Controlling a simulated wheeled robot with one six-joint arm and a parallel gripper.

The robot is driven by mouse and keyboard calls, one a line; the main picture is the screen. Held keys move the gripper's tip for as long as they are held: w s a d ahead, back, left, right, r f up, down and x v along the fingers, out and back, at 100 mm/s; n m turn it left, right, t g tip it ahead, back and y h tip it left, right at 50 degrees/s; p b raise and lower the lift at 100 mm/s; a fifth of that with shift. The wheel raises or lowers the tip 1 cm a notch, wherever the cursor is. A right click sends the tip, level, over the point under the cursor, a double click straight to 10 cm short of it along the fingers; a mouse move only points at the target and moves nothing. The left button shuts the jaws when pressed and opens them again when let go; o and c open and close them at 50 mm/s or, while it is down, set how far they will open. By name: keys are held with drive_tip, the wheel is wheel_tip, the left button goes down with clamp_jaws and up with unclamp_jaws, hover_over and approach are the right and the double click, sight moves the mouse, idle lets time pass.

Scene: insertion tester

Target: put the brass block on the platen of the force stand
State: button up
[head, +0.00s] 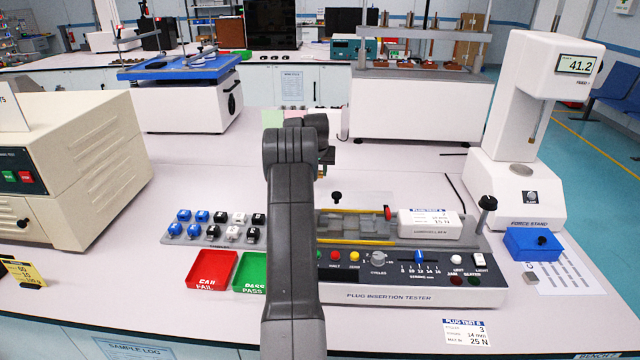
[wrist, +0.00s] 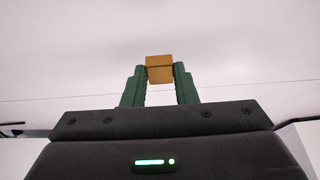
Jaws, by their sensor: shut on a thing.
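The brass block (wrist: 159,70) is held between the green fingertips of my gripper (wrist: 159,74) in the wrist view. In the head view my gripper (head: 325,160) is mostly hidden behind my arm, with a green finger and a bit of brass showing just above the bench behind the plug insertion tester. The force stand (head: 515,195) is white, at the right of the bench, with a display reading 41.2 and a thin probe pointing down. My gripper is well to the left of the stand.
The plug insertion tester (head: 400,292) lies in front, with a black knob (head: 487,203) standing up at its right end. A blue box (head: 532,245) sits before the stand. Red (head: 212,270) and green (head: 250,272) trays are at left.

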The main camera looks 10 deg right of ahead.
drive_tip(key=shift+f, duration=2.4)
drive_tip(key=shift+f, duration=0.1)
drive_tip(key=o, duration=1)
drive_tip(key=shift+o, duration=0.2)
